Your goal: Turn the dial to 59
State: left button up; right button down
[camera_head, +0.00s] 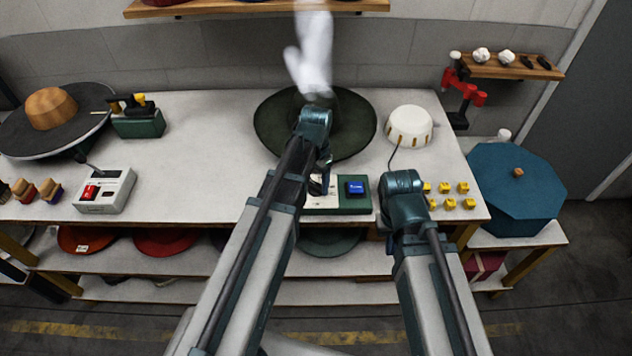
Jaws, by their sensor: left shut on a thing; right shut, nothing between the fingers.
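My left gripper (319,185) reaches down to the left part of this box and is shut on the small dark dial there. The gripper and wrist hide most of the dial, and its number cannot be read. My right gripper (402,205) is shut and empty at the table's front edge, right of the box. Its fingers are mostly hidden by its wrist.
A white dome (409,125) and several yellow blocks (463,188) are to the right. A white device with a red switch (105,190) is left. The table (190,160) between is clear.

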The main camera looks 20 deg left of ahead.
pick_arm(q)
jog(key=m, duration=0.5)
jog(key=shift+m, duration=0.3)
jog(key=m, duration=0.4)
jog(key=shift+m, duration=0.3)
jog(key=m, duration=0.8)
jog(key=shift+w+m, duration=0.1)
jog(key=shift+m, duration=0.5)
jog(key=o, duration=1.4)
jog(key=shift+c, duration=0.2)
jog(key=shift+r, duration=0.15)
